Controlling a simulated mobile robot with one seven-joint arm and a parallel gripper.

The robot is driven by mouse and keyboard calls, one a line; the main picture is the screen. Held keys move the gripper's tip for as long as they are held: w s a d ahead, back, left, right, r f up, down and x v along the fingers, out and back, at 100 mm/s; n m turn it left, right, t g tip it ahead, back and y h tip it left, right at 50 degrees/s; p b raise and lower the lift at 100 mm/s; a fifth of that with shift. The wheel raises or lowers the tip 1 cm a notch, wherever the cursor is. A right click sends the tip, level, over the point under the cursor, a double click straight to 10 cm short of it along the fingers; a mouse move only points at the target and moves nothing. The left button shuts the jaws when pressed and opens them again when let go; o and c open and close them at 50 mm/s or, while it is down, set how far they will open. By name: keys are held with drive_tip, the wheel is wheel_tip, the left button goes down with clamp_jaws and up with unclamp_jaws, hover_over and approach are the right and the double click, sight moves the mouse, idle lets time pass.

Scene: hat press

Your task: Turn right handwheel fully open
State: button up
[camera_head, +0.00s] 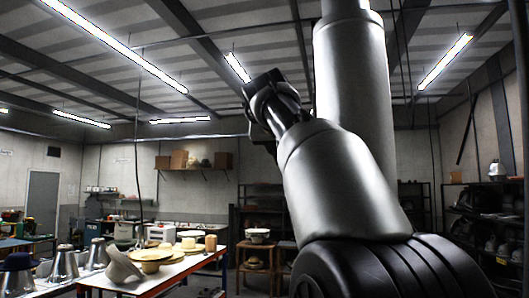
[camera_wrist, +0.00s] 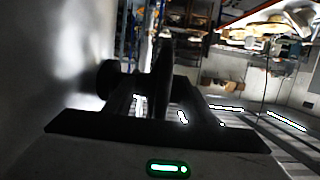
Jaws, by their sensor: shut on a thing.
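In the camera_head view my arm is raised across the right half, and my gripper (camera_head: 272,100) is up at the middle, small and dark. In the camera_wrist view my gripper (camera_wrist: 155,88) is a black silhouette, shut on a dark part between its fingers. That part looks like the handwheel (camera_wrist: 163,62), seen nearly edge-on as a narrow upright shape, with a round dark knob or hub (camera_wrist: 108,78) to its left. The shadow hides the exact contact and how far the wheel is turned. I cannot make out the handwheel clearly in the camera_head view.
A pale, smooth, blurred surface (camera_wrist: 50,60) fills the left of the camera_wrist view, close by. In the camera_head view a table (camera_head: 150,279) with hats stands lower left, and metal hat forms (camera_head: 65,266) stand beside it. A wall shelf (camera_head: 195,169) is behind.

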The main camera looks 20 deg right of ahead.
idle(0.5)
drive_tip(key=shift+r, duration=0.1)
drive_tip(key=o, duration=1)
drive_tip(key=shift+o, duration=0.2)
drive_tip(key=v, duration=1.7)
drive_tip(key=shift+r, duration=0.4)
drive_tip(key=shift+s+a, duration=0.1)
